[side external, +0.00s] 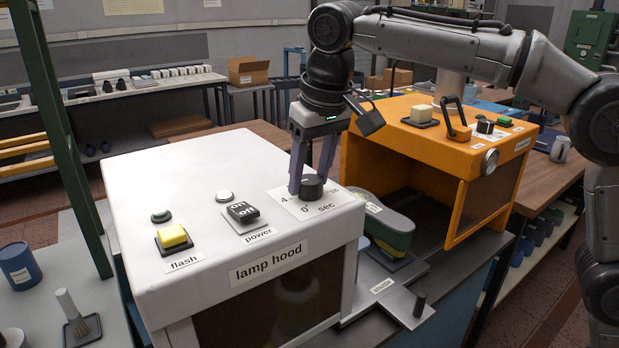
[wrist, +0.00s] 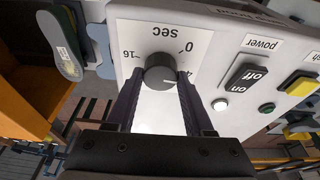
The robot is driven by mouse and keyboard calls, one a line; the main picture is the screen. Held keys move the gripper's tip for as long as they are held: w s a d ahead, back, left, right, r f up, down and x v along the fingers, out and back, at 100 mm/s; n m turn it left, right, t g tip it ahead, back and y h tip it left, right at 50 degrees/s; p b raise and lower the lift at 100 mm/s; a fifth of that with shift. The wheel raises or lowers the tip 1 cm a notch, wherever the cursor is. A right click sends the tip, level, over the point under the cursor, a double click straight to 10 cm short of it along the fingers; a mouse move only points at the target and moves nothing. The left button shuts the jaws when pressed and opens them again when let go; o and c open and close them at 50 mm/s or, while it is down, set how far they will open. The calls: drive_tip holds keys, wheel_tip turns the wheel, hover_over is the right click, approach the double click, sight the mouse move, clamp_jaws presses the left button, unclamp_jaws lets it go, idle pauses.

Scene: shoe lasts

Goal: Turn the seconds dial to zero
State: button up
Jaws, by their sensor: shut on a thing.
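The seconds dial (side external: 313,188) is a black round knob on a white plate marked 0, 4, 16 and "sec", on top of the white lamp hood (side external: 130,190). In the wrist view the dial (wrist: 160,72) shows a light pointer line aimed near the 4, away from the 0. My gripper (side external: 309,190) reaches down from above, its two dark fingers on either side of the dial. In the wrist view my gripper (wrist: 160,78) is shut on the dial. Part of the 4 is hidden by a finger.
On the hood are a power switch (side external: 242,212), a yellow flash button (side external: 173,237), a green button and a white button. An orange machine (side external: 400,160) stands behind at right. A shoe-shaped last (side external: 388,225) lies beside the hood.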

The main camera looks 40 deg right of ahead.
sight(310, 179)
drive_tip(key=n+y, duration=0.1)
drive_tip(key=n, duration=0.3)
drive_tip(key=shift+n, duration=0.3)
drive_tip(key=n+g+y, duration=0.1)
drive_tip(key=n, duration=0.4)
drive_tip(key=o, duration=0.9)
drive_tip(key=shift+w+a+v, duration=0.15)
drive_tip(key=shift+v, duration=0.65)
drive_tip(key=shift+w+a+v, duration=0.1)
drive_tip(key=shift+a+v, duration=0.05)
drive_tip(key=shift+v, duration=0.65)
drive_tip(key=shift+w+a+v, duration=0.1)
drive_tip(key=shift+w+v, duration=0.05)
drive_tip(key=shift+v, duration=0.7)
drive_tip(key=shift+r, duration=0.1)
